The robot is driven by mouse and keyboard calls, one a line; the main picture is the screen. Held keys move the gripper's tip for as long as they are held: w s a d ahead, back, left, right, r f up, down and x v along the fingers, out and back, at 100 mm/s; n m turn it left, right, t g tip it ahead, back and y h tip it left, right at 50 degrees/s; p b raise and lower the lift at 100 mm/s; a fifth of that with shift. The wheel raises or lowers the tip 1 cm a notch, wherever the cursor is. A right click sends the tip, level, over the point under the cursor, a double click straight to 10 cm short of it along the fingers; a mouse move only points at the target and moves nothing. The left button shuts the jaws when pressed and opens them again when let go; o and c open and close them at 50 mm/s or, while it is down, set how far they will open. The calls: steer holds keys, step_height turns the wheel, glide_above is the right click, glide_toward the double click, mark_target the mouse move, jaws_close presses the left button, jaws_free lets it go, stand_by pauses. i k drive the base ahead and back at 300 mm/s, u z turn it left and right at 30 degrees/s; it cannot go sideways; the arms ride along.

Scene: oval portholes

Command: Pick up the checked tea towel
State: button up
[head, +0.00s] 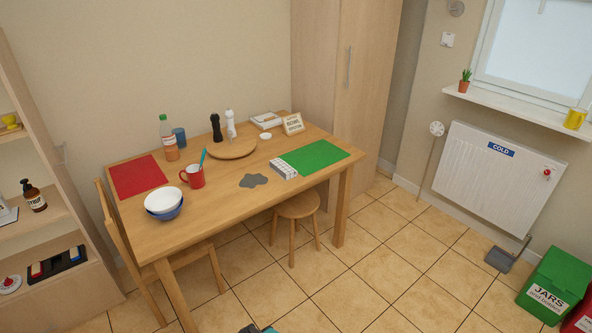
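A small white item with grey lines (283,169) lies on the table at the left edge of the green placemat. It looks like a folded checked tea towel, but it is too small to be sure. No other checked cloth shows. My gripper is not clearly in view. A dark and teal shape cut off at the bottom edge cannot be identified.
The wooden table (220,220) also holds a green placemat (318,156), a grey flat patch (253,180), a red mug (194,176), stacked bowls (163,202) and a round board (233,149). A stool (298,206) and chair stand close.

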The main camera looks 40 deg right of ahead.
mark_target(282, 168)
steer(key=u, duration=0.15)
steer(key=i, duration=0.95)
steer(key=z, duration=0.05)
